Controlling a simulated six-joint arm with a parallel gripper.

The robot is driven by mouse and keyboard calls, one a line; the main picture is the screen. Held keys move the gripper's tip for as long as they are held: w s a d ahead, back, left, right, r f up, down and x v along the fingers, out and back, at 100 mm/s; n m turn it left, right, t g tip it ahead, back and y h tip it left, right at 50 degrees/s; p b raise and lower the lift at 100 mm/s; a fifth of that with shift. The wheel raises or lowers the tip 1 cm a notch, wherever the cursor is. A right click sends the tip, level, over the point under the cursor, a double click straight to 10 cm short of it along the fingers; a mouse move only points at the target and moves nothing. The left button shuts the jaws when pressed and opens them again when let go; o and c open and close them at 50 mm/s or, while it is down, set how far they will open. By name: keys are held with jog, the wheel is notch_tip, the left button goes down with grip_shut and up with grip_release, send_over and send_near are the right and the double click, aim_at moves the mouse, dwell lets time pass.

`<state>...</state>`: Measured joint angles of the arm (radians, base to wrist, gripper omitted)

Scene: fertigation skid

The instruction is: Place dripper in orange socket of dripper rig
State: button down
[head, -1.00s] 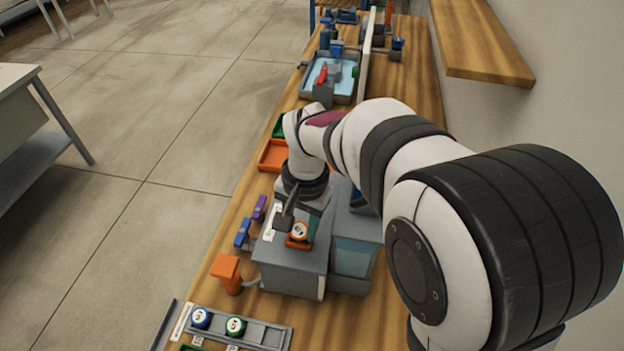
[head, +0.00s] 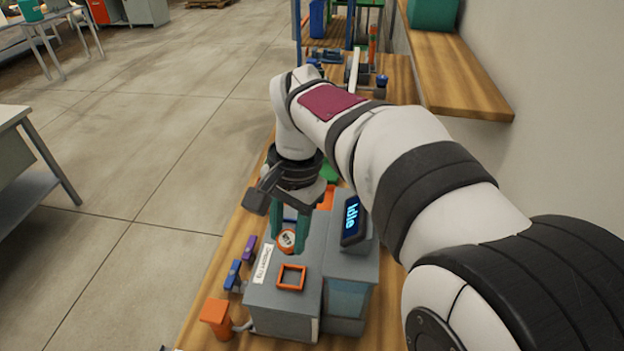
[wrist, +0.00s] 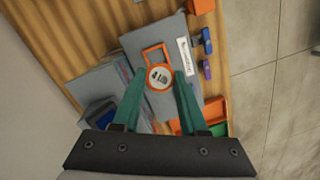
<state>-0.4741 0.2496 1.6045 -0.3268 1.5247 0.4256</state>
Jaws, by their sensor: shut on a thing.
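The dripper (head: 286,241), a round orange piece with a white marked top, is held between the teal fingers of my gripper (head: 290,232). The wrist view also shows the dripper (wrist: 160,78) between the fingertips. The grey dripper rig (head: 285,313) carries a square orange socket (head: 291,278) on its top. The socket is empty. In the head view the dripper appears just behind the socket, and in the wrist view the socket (wrist: 154,52) shows just beyond the dripper. The exact height above the rig is hard to tell.
A dark display reading "Idle" (head: 350,218) stands right of the rig. Blue (head: 233,275) and purple (head: 249,248) parts lie along its left side. An orange-topped post (head: 216,316) stands at front left. An orange tray (wrist: 214,112) lies behind the rig.

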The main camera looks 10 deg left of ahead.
jog(key=m, duration=0.2)
jog(key=shift+w+d+m+g+y, duration=0.15)
jog(key=shift+m+g+y, duration=0.15)
jog(key=shift+m+g, duration=0.1)
jog(key=m, duration=0.1)
jog(key=m+y, duration=0.1)
jog(key=m, duration=0.1)
jog(key=m+y, duration=0.1)
jog(key=shift+w+m+g, duration=0.25)
jog(key=shift+m+g, duration=0.05)
jog(key=shift+m, duration=0.6)
notch_tip(320, 180, down, 10)
jog(key=shift+w, duration=0.1)
jog(key=shift+f, duration=0.1)
jog(key=shift+c, duration=2.2)
grip_release()
